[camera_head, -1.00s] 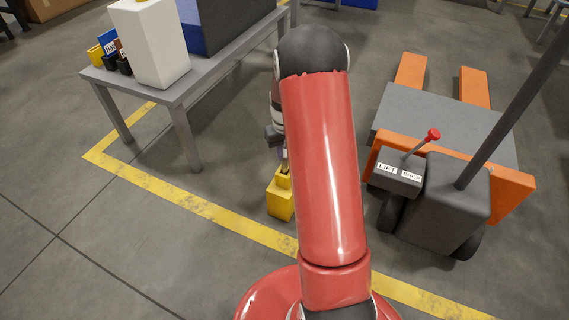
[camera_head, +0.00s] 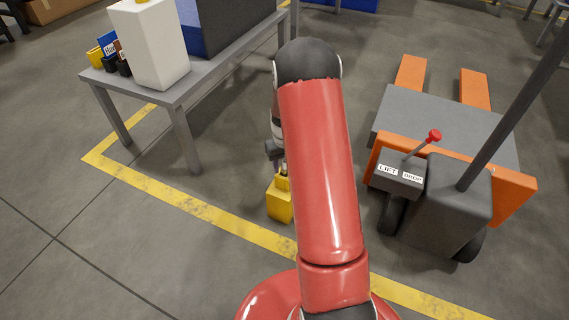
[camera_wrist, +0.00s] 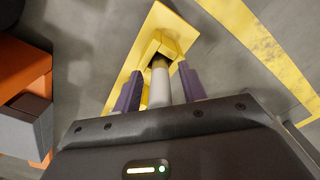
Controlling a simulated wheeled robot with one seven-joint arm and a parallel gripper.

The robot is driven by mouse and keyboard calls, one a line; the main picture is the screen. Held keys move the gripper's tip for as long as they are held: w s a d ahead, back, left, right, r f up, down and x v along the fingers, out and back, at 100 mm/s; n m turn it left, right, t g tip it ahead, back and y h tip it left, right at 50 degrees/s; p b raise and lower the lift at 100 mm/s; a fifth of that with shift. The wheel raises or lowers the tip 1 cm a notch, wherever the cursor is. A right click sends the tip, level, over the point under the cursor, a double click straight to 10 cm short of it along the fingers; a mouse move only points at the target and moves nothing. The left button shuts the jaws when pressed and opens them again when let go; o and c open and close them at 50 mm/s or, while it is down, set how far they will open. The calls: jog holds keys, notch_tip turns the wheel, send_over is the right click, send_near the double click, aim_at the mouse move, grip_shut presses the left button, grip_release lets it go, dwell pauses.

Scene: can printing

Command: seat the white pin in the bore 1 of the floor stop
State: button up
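The yellow floor stop (camera_head: 280,206) stands on the floor beside my arm in the head view. In the wrist view its raised yellow housing (camera_wrist: 176,46) has a dark opening facing me. The white pin (camera_wrist: 161,88) lies between my purple fingers in the wrist view, with its far end at that opening. I cannot tell how deep it sits or which bore this is. My gripper (camera_wrist: 160,78) is open around the pin, with narrow gaps visible on both sides. My arm hides part of this in the head view.
A grey table (camera_head: 205,72) stands at the upper left with a white box (camera_head: 152,45) on it. An orange and grey pallet jack (camera_head: 440,130) stands right of my arm. A yellow floor line (camera_head: 200,212) crosses the foreground; the floor at the left is clear.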

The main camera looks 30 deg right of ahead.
jog(key=shift+r, duration=0.1)
notch_tip(320, 180, up, 12)
jog(key=shift+f+p, duration=0.1)
jog(key=shift+p, duration=1)
jog(key=s+a+r+t, duration=0.1)
jog(key=s+a+r, duration=0.35)
jog(key=r, duration=0.35)
jog(key=s+a+r+t, duration=0.1)
jog(key=s+a+r, duration=0.35)
jog(key=r, duration=0.35)
jog(key=s+a+r+t, duration=0.1)
jog(key=s+a+r, duration=0.1)
jog(key=s, duration=0.7)
jog(key=s+a+r+n+t, duration=0.1)
jog(key=s+a, duration=0.3)
jog(key=s, duration=0.4)
jog(key=shift+s+a+r+t, duration=0.3)
jog(key=shift+s+r+t, duration=0.05)
jog(key=shift+r+t, duration=0.45)
